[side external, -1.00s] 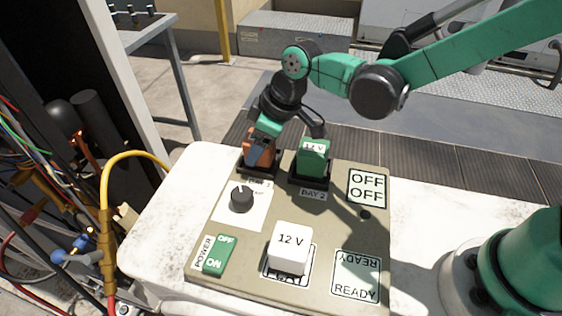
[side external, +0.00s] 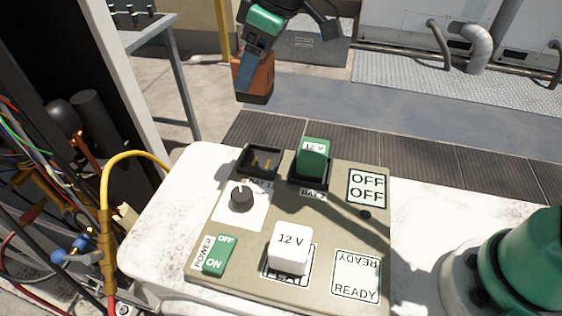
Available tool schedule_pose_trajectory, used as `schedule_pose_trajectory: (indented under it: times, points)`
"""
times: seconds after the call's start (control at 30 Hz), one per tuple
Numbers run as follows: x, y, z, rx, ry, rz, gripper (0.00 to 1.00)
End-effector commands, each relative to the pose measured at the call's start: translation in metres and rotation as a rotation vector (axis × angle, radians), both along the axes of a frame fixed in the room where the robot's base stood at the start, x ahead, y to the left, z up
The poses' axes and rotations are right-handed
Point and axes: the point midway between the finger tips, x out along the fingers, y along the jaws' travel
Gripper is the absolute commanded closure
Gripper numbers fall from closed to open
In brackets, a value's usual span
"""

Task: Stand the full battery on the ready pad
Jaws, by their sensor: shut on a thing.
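My gripper (side external: 247,62) is shut on an orange battery (side external: 254,80) with a dark base. It holds the battery in the air, well above the board's back left. The left bay (side external: 259,161) is empty and shows metal contacts inside. A green battery (side external: 313,156) marked 12 V stands in bay 2 (side external: 309,184). A white block (side external: 289,249) marked 12 V stands on a labelled pad at the front, partly covering its label. The ready pad (side external: 356,273) is bare at the front right. No charge reading on the batteries can be made out.
The board (side external: 335,224) lies on a white surface (side external: 170,215). It carries a black knob (side external: 241,199), a green power switch (side external: 219,255) and an empty OFF pad (side external: 367,187). Cables hang at the left, with a yellow hose (side external: 106,190).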

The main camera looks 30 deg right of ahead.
Motion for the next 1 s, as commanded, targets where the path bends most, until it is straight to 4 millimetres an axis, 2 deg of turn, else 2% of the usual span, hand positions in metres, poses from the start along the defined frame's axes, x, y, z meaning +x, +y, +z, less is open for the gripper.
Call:
schedule_pose_trajectory:
  times: [0.1,0.2,0.37,0.47,0.57,0.73,0.9,1.0]
  points:
    - [0.000,0.000,0.025,0.000,0.000,0.000,1.00]
    - [0.000,0.000,0.040,0.000,0.000,0.000,1.00]
    - [-0.001,0.000,0.055,0.000,0.000,0.007,1.00]
    - [-0.012,0.001,0.061,0.001,-0.001,0.050,1.00]
    - [-0.035,0.003,0.067,0.002,0.002,0.154,1.00]
    - [-0.101,0.004,0.074,0.001,0.001,0.455,1.00]
    - [-0.169,-0.001,0.073,0.002,0.001,0.789,1.00]
    - [-0.201,-0.006,0.070,0.002,0.001,0.953,1.00]
